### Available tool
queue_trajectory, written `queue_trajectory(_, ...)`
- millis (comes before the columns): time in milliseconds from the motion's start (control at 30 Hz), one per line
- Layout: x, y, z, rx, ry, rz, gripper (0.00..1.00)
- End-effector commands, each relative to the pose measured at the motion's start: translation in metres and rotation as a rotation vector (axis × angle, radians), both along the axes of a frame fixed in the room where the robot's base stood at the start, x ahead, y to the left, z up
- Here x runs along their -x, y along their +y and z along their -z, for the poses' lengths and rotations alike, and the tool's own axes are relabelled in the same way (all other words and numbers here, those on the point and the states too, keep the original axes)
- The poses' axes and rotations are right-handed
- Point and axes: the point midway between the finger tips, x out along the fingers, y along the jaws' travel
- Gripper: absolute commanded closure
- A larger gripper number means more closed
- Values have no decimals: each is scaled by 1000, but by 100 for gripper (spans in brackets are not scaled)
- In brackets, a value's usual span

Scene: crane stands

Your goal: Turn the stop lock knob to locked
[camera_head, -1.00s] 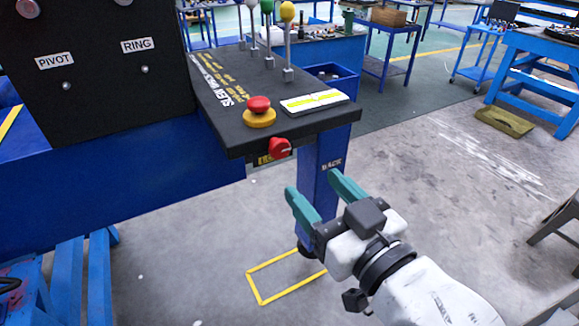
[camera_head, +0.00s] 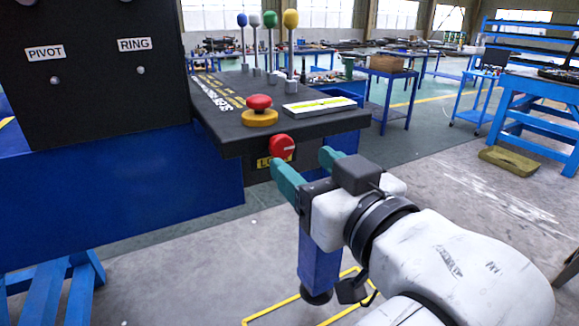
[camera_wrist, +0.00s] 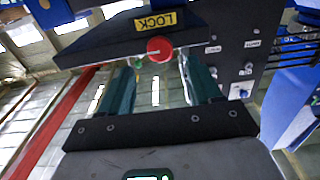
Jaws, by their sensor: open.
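The red stop lock knob (camera_head: 281,147) sits on the front face of the dark console, with a white mark on it. A yellow label (camera_head: 272,160) below it is partly hidden by my finger; in the wrist view the LOCK label (camera_wrist: 156,21) appears upside down near the red knob (camera_wrist: 159,49). My gripper (camera_head: 305,166) has green fingers, is open and empty, and is just in front of and below the knob. In the wrist view the knob lies beyond and between the fingertips, apart from them.
A red mushroom button (camera_head: 259,109) on a yellow base is on the console top (camera_head: 215,115), near a white-and-yellow plate (camera_head: 319,106) and several ball-topped levers (camera_head: 290,45). A panel with PIVOT and RING labels (camera_head: 90,60) rises at left.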

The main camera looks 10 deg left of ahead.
Motion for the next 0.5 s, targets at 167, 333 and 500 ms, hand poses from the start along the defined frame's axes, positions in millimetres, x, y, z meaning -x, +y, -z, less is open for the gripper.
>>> queue_trajectory(167, -25, 18, 1, 0, 0, -1, 36)
queue_trajectory(333, -39, 27, 0, 0, -1, -1, 36)
queue_trajectory(500, -44, 30, 0, 0, 0, -1, 36)
